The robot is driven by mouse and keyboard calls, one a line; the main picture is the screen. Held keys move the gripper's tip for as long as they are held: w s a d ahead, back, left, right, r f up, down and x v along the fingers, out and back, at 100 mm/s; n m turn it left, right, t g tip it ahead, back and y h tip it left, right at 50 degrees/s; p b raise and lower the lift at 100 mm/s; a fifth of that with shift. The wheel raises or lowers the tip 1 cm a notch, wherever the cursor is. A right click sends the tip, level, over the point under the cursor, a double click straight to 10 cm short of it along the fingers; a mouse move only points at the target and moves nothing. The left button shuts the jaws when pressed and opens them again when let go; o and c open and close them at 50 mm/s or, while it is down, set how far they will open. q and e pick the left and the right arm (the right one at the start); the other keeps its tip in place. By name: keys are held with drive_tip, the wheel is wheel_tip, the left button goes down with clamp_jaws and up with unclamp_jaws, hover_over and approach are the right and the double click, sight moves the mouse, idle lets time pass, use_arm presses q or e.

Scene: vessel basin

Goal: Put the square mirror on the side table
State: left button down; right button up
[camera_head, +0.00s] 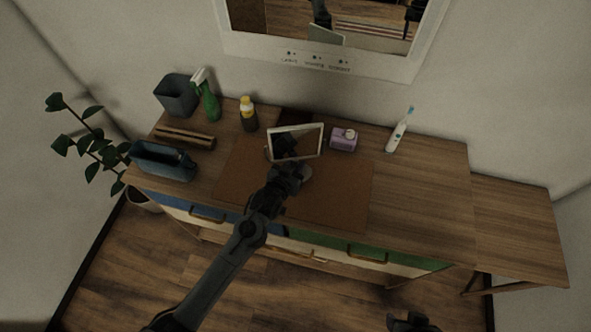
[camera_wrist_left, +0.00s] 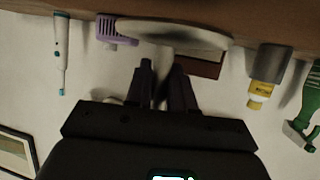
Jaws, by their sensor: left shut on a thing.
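The square mirror (camera_head: 319,141) has a pale frame and stands upright on the dresser, over the brown mat. My left gripper (camera_head: 285,172) is at the mirror's front, shut on its stem. In the left wrist view, which is upside down, the gripper (camera_wrist_left: 163,82) has its fingers on both sides of the pale stem, with the mirror's round base (camera_wrist_left: 175,33) beyond. I cannot tell whether the base touches the mat. The side table (camera_head: 520,220) is a bare wooden top right of the dresser. My right gripper (camera_head: 412,322) shows only partly at the bottom edge; its fingers are unclear.
A purple holder (camera_head: 343,139) stands close right of the mirror, with an electric toothbrush (camera_head: 397,133) farther right. A yellow-capped bottle (camera_head: 248,115), green spray bottle (camera_head: 209,100), grey bin (camera_head: 176,94) and blue-grey box (camera_head: 162,161) are left. The dresser's right end (camera_head: 430,200) is clear.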

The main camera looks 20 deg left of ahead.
use_arm(q)
drive_tip(key=shift+f, duration=1.55)
drive_tip(key=shift+f, duration=0.1)
drive_tip(key=c, duration=1)
unclamp_jaws()
drive_tip(key=shift+f, duration=0.1)
drive_tip(key=shift+o, duration=0.2)
drive_tip(key=shift+r, duration=0.25)
drive_tip(key=v, duration=1.2)
drive_tip(key=shift+f, duration=0.1)
drive_tip(key=s+a+g, duration=0.2)
drive_tip(key=s+g, duration=0.3)
drive_tip(key=s, duration=0.5)
drive_tip(key=shift+s+f+m, duration=0.3)
drive_tip(key=shift+f, duration=0.15)
drive_tip(key=s+g, duration=0.1)
drive_tip(key=s, duration=0.2)
drive_tip(key=s+a+r+g, duration=0.1)
drive_tip(key=s+g, duration=0.1)
drive_tip(key=s, duration=0.2)
drive_tip(key=s+a+r+g+y, duration=0.1)
drive_tip(key=s, duration=0.2)
drive_tip(key=shift+s+a+g, duration=0.1)
drive_tip(key=shift+s+g, duration=0.1)
drive_tip(key=shift+g, duration=0.2)
drive_tip(key=shift+c, duration=0.7)
